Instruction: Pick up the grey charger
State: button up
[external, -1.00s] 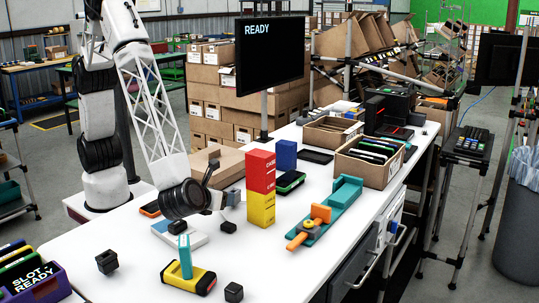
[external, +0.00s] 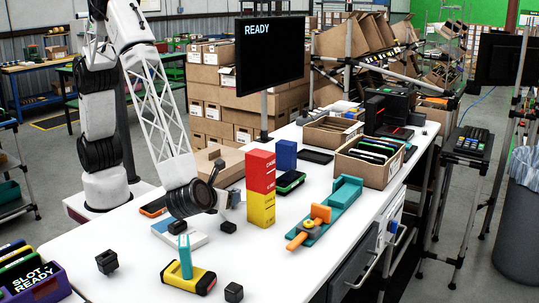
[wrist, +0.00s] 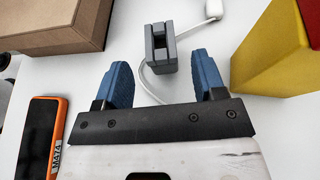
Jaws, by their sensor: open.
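The grey charger (wrist: 162,50) is a small slotted grey block, in the wrist view just ahead of my gripper. A white cable runs from it to a white plug (wrist: 213,9). My gripper (wrist: 161,74) is open, with its two blue fingers on either side of an empty gap. The charger lies in line with this gap, at and beyond the fingertips, and no contact shows. In the external view my wrist is low over the table, left of the stacked boxes, and the fingers are hard to make out.
The yellow box (external: 262,209) with a red one (external: 261,172) on it stands close right of my gripper. An orange-edged phone (wrist: 42,138) lies to the left in the wrist view, with a brown carton (wrist: 52,25) beyond it. Small black blocks lie nearby on the white table (external: 130,285).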

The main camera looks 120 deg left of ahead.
jog(key=shift+x, duration=2.5)
jog(key=shift+c, duration=0.3)
jog(key=c, duration=1)
